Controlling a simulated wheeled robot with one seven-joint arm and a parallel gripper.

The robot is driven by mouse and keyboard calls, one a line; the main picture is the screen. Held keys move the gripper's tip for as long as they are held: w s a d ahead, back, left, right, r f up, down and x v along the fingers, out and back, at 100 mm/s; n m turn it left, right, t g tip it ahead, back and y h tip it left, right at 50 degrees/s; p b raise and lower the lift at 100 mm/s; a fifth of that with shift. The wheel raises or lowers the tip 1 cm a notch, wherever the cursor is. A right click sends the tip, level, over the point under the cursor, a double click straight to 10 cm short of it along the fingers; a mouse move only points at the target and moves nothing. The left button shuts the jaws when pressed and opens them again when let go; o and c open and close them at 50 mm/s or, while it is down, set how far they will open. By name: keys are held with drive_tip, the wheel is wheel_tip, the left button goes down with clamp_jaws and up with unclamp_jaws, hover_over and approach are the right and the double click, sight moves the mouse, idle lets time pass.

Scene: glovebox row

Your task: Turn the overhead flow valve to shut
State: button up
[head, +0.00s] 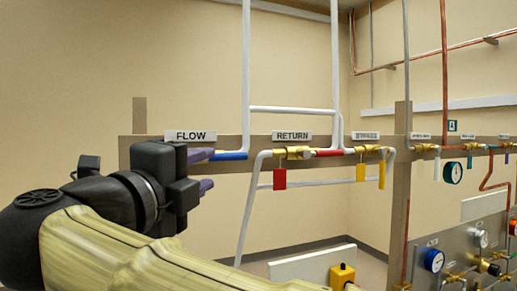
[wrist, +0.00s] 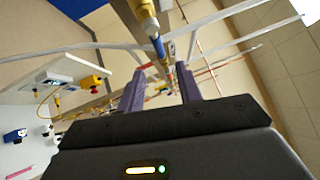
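The FLOW label (head: 190,136) is on the beige rail at the left in the head view. Below it to the right is a blue lever (head: 230,155), lying level; my gripper hides the flow valve's body in this view. In the wrist view the blue lever (wrist: 159,47) extends from a brass valve body (wrist: 147,22) at the top. My gripper (head: 211,168) is at the left end of the lever in the head view. In the wrist view its purple fingers (wrist: 160,68) are apart, with nothing held between them. I cannot tell whether a finger touches the lever.
The RETURN valve (head: 296,153) has a red lever and a red tag (head: 280,179). The BYPASS valve (head: 368,150) has a yellow tag (head: 360,172) and a yellow lever (head: 383,174). White pipes (head: 246,70) rise near the gripper. A gauge panel (head: 450,258) is at lower right.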

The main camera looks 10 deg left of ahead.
sight(230, 157)
drive_tip(key=p+x, duration=0.4)
drive_tip(key=x, duration=0.6)
drive_tip(key=shift+w, duration=0.35)
clamp_jaws()
